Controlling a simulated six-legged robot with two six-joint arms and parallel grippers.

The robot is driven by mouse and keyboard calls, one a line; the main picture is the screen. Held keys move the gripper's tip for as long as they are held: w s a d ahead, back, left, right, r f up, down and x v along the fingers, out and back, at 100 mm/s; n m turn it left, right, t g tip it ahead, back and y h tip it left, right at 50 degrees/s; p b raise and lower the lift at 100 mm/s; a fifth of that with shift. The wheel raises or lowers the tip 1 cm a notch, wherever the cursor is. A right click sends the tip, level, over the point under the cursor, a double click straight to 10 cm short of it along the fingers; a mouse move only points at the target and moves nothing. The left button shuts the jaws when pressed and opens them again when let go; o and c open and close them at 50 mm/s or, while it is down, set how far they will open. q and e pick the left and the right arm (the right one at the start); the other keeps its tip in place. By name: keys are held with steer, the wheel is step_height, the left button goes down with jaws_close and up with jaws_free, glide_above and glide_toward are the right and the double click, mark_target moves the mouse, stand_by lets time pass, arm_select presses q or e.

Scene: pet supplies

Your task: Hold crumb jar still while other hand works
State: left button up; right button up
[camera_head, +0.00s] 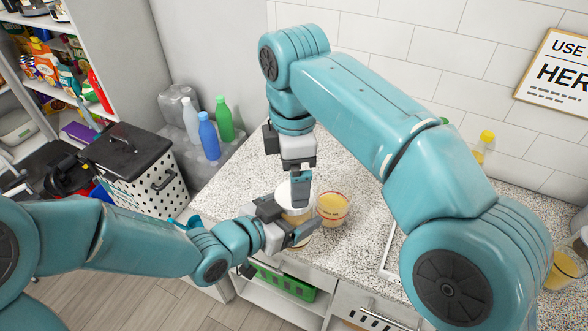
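The crumb jar (296,216) stands near the front edge of the speckled counter, with a pale top and yellowish contents, partly hidden by both grippers. My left gripper (287,222) reaches it from the left and front, with its fingers on either side of the jar's body, seemingly closed on it. My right gripper (300,188) points straight down over the jar's top. Its fingertips overlap the top in this view, and whether they touch it or hold anything is hidden.
A clear cup with yellow contents (333,208) stands just right of the jar. A yellow-capped bottle (484,145) is at the back right. Blue (208,137) and green (224,120) bottles stand left beyond the counter, near a black-lidded bin (128,166). A green basket (284,283) sits below.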

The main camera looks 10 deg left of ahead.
mark_target(294, 221)
step_height(294, 221, up, 3)
steer(key=n, duration=0.6)
steer(key=shift+r, duration=0.2)
step_height(294, 221, down, 8)
steer(key=shift+f, duration=0.1)
stand_by(0.3)
steer(key=c, duration=1.1)
steer(key=m, duration=0.6)
